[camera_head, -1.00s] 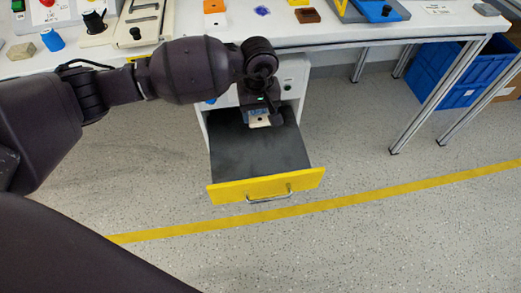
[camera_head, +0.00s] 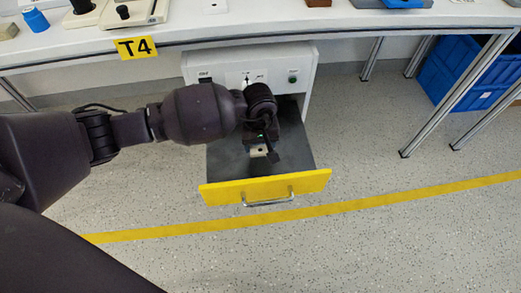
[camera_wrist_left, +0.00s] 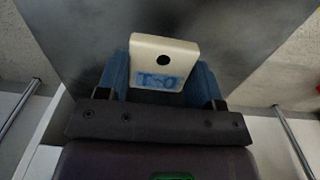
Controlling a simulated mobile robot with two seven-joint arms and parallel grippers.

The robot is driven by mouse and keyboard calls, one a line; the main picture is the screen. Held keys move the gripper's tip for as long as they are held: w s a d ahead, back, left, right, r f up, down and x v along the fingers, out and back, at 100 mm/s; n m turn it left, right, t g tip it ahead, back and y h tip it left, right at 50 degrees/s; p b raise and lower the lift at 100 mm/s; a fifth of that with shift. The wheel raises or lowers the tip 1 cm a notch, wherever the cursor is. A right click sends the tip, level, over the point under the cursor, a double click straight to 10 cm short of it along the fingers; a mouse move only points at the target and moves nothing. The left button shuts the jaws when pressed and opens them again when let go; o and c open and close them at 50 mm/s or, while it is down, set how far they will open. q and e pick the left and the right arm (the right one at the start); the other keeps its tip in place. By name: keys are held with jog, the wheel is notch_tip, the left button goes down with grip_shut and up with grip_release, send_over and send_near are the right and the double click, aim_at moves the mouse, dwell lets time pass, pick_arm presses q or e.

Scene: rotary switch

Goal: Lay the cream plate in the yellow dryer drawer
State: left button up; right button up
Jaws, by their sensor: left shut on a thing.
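The yellow-fronted dryer drawer (camera_head: 265,188) is pulled out from the white cabinet, and its dark floor shows. My left gripper (camera_head: 260,153) is over the inside of the drawer, pointing down. It is shut on the cream plate (camera_head: 258,150). In the left wrist view the cream plate (camera_wrist_left: 164,58) has a dark round hole and blue marking, and sits between the two blue fingers (camera_wrist_left: 163,84). The dark drawer floor (camera_wrist_left: 90,40) lies beyond it. I cannot tell whether the plate touches the floor. My right gripper is not in view.
The white cabinet (camera_head: 305,68) with small knobs stands under the white table (camera_head: 250,22), labelled T4 (camera_head: 139,47). A blue crate (camera_head: 450,72) stands at the right beside metal table legs. The floor in front of the drawer is clear.

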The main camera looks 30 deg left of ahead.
aim_at(260, 145)
pick_arm(q)
notch_tip(260, 145, down, 4)
jog(key=shift+s+r+b, duration=0.15)
jog(key=shift+r+b, duration=0.05)
jog(key=shift+b, duration=0.2)
jog(key=shift+f, duration=0.2)
jog(key=shift+r, duration=0.1)
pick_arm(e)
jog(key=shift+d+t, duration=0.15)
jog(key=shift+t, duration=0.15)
pick_arm(q)
jog(key=o, duration=0.9)
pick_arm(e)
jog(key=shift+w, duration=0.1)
